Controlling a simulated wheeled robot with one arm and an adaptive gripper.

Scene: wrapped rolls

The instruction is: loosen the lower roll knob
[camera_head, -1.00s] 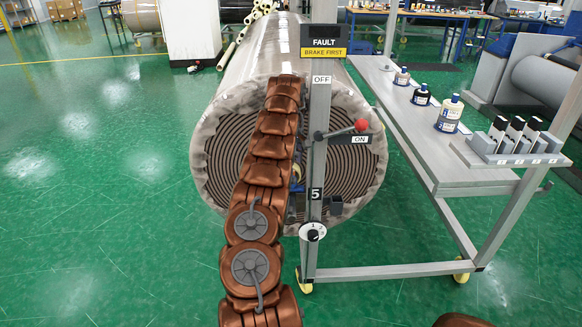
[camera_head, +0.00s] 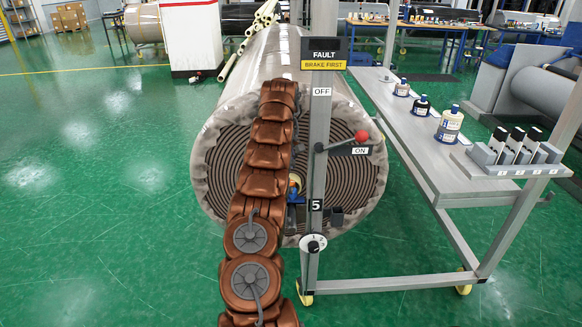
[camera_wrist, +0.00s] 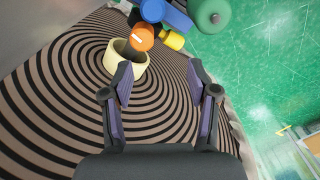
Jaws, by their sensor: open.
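In the wrist view my gripper (camera_wrist: 160,82) is open and empty, its two dark fingers apart in front of the roll's spiral end face. An orange knob (camera_wrist: 143,37) with a white mark sits at the pale yellow core (camera_wrist: 112,64), beyond the left fingertip and apart from it. A yellow knob (camera_wrist: 174,41) and a blue bracket (camera_wrist: 168,12) are beside it. I cannot tell which knob is the lower one. In the head view the large wrapped roll (camera_head: 350,185) stands behind my arm, which hides my gripper. A little blue fitting (camera_head: 299,193) shows beside the arm.
A grey post (camera_head: 318,170) carries a red-tipped lever (camera_head: 361,137) at ON, a FAULT / BRAKE FIRST sign (camera_head: 323,54) and a white dial (camera_head: 313,244). A green round part (camera_wrist: 209,15) is at the wrist view's top. A bench (camera_head: 420,150) with bottles stands right; the left floor is clear.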

